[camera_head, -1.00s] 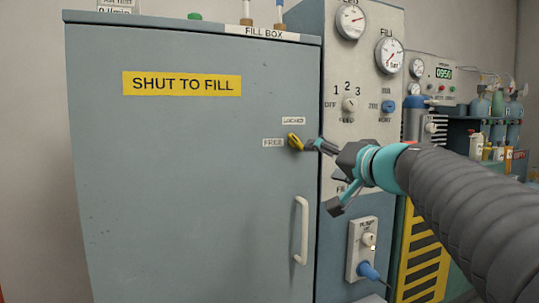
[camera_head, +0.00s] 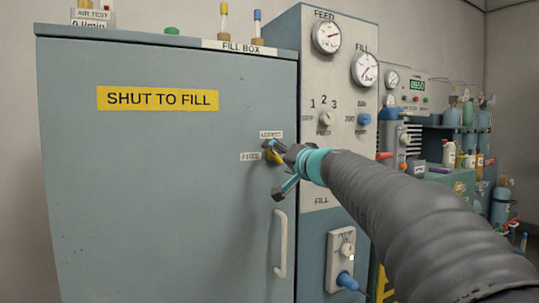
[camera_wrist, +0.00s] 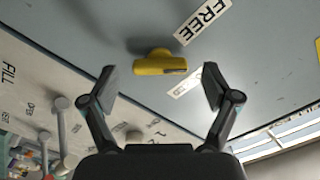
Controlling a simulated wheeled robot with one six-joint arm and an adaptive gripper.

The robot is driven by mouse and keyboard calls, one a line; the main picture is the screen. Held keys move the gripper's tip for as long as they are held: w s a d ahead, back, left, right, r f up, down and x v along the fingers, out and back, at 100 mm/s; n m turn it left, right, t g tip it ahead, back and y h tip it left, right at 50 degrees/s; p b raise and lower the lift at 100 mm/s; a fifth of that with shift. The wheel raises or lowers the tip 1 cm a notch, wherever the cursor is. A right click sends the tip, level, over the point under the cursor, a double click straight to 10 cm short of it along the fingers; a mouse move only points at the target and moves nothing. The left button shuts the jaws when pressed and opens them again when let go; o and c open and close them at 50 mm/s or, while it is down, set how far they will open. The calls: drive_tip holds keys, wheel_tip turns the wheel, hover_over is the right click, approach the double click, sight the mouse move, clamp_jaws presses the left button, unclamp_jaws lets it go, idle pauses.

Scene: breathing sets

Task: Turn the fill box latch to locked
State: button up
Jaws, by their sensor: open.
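The yellow fill box latch (camera_head: 274,157) is on the grey door (camera_head: 160,200) near its right edge, partly hidden by my gripper (camera_head: 275,169). The FREE label (camera_head: 250,156) is left of the latch and the LOCKED label (camera_head: 271,134) is above it. In the wrist view the latch (camera_wrist: 160,64) lies ahead of and between the fingers of my gripper (camera_wrist: 160,85), which is open and empty. Both fingertips look apart from the latch. The FREE label (camera_wrist: 203,20) and a partly hidden LOCKED label (camera_wrist: 185,80) show there too. I cannot tell the latch's exact angle.
A white door handle (camera_head: 281,245) stands below the latch, close to my gripper. To the right is a panel with gauges (camera_head: 327,37), a selector knob (camera_head: 325,118) and a pump switch (camera_head: 346,249).

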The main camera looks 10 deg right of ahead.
drive_tip(key=shift+w+a, duration=0.2)
drive_tip(key=shift+w, duration=0.5)
drive_tip(key=c, duration=1.2)
drive_tip(key=shift+o, duration=0.2)
drive_tip(key=m+b, duration=0.1)
drive_tip(key=m, duration=0.2)
drive_tip(key=shift+m, duration=0.4)
drive_tip(key=shift+m+b, duration=0.3)
drive_tip(key=shift+m, duration=2)
